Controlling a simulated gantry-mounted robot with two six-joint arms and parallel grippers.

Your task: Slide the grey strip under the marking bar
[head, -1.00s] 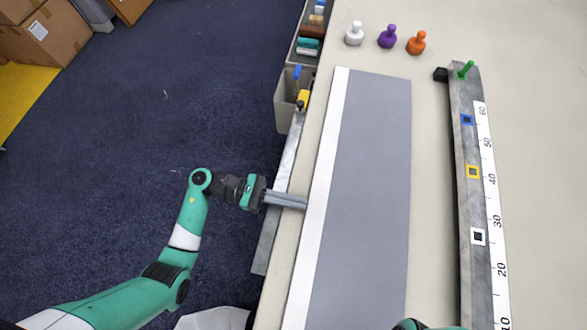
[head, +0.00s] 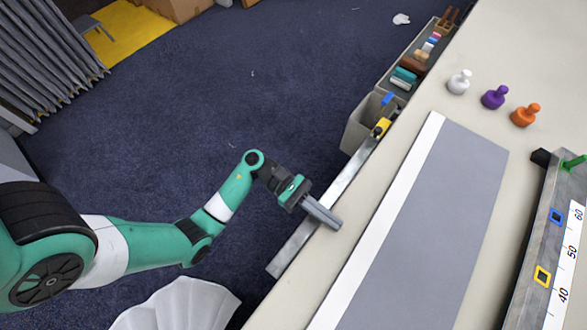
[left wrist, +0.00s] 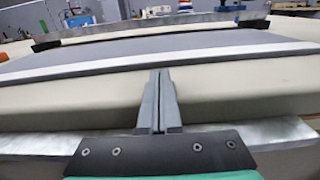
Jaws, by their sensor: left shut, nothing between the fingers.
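The grey strip (head: 440,215), a wide flat sheet with a white near border (head: 385,205), lies along the table in the head view. It also shows in the left wrist view (left wrist: 200,45). The marking bar (head: 545,235) is a grey metal bar with coloured square frames and a number scale, right of the strip and apart from it. My left gripper (head: 336,222) is shut and empty over the table's near edge, a little short of the white border. Its fingers (left wrist: 158,75) point toward the strip in the left wrist view. My right gripper is out of view.
White (head: 459,82), purple (head: 495,97) and orange (head: 526,115) knobs stand beyond the strip's far end. A metal rail (head: 325,205) runs along the table edge. Grey bins (head: 365,125) hang beside it. A green peg (head: 574,162) stands at the bar's far end.

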